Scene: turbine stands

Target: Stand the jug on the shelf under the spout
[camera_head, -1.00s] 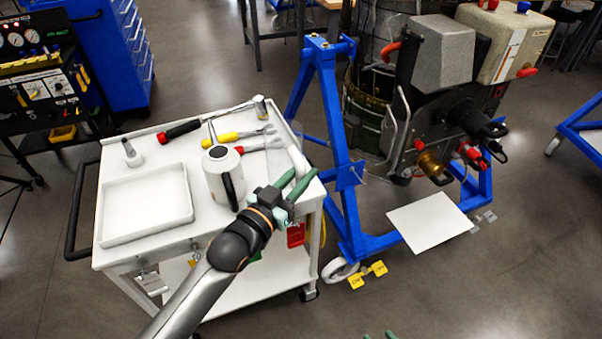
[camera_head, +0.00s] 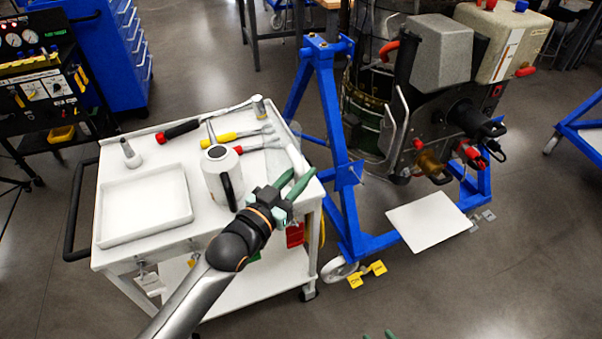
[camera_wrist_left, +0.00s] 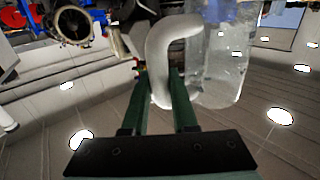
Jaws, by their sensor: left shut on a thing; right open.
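The clear jug with a thick white handle (camera_head: 297,158) is at the cart's right edge, its see-through body hard to make out in the head view. In the left wrist view the glass body (camera_wrist_left: 222,62) is right of the handle. My left gripper (camera_head: 296,187) is shut on the handle, which sits between its green fingers (camera_wrist_left: 160,98). I cannot tell if the jug touches the cart top. A brass-coloured spout-like fitting (camera_head: 432,165) is on the machine; a white flat plate (camera_head: 428,222), apparently the shelf, is below it. Only my right gripper's green fingertips (camera_head: 378,335) show at the bottom edge.
The white cart (camera_head: 150,160) holds a white kettle-like pot (camera_head: 222,180), a shallow tray (camera_head: 145,240) and several tools. A blue stand (camera_head: 330,120) rises between cart and machine. Yellow pedals (camera_head: 367,275) lie by its wheel. Grey floor is open in front.

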